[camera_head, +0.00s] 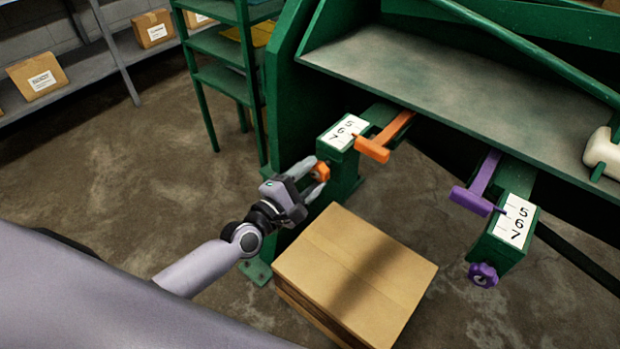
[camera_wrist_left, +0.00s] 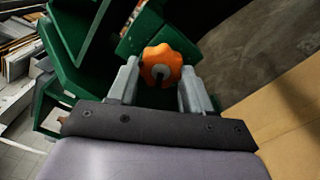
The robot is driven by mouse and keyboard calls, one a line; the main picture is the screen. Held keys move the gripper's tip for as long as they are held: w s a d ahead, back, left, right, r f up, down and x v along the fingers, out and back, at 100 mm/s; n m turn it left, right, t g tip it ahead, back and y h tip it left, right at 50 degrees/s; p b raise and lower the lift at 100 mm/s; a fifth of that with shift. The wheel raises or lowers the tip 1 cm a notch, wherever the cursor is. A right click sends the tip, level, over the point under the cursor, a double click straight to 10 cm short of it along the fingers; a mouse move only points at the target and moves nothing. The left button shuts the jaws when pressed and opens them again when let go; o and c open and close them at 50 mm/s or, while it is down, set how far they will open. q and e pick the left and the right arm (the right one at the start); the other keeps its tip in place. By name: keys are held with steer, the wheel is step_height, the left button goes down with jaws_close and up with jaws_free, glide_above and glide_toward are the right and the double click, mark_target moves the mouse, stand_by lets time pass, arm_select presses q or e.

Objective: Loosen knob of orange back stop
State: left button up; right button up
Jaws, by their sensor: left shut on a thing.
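The orange knob (camera_head: 321,171) sits on the side of the green block below the orange back stop (camera_head: 373,148). In the left wrist view the orange knob (camera_wrist_left: 161,65) lies between the two fingers of my left gripper (camera_wrist_left: 160,85). My left gripper (camera_head: 308,178) is shut on this knob in the head view. The orange stop's pointer is at the white scale (camera_head: 342,132) marked 5, 6, 7, near the 6. My right gripper is in neither view.
A purple back stop (camera_head: 471,200) with a purple knob (camera_head: 482,275) and its own scale (camera_head: 515,220) is at the right. A cardboard box (camera_head: 355,265) stands below the machine. Shelves with boxes (camera_head: 37,76) are at the back left.

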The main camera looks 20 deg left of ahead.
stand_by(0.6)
arm_select(q)
steer(key=o, duration=1)
steer(key=shift+s, duration=0.1)
steer(key=shift+v, duration=3.5)
steer(key=s+f+m+g+y+p, duration=0.1)
steer(key=s+f+m+g+p, duration=0.1)
steer(key=s+m, duration=0.3)
steer(key=s+f+m+g+y+p, duration=0.1)
steer(key=s+f+m+g+p, duration=0.1)
steer(key=s+m, duration=0.3)
steer(key=s+a+f+m+g+y+p, duration=0.1)
steer(key=s+m, duration=0.5)
steer(key=m, duration=0.6)
steer(key=shift+f+g+y+p, duration=0.5)
steer(key=shift+f+g+p, duration=0.25)
steer(key=shift+p, duration=0.25)
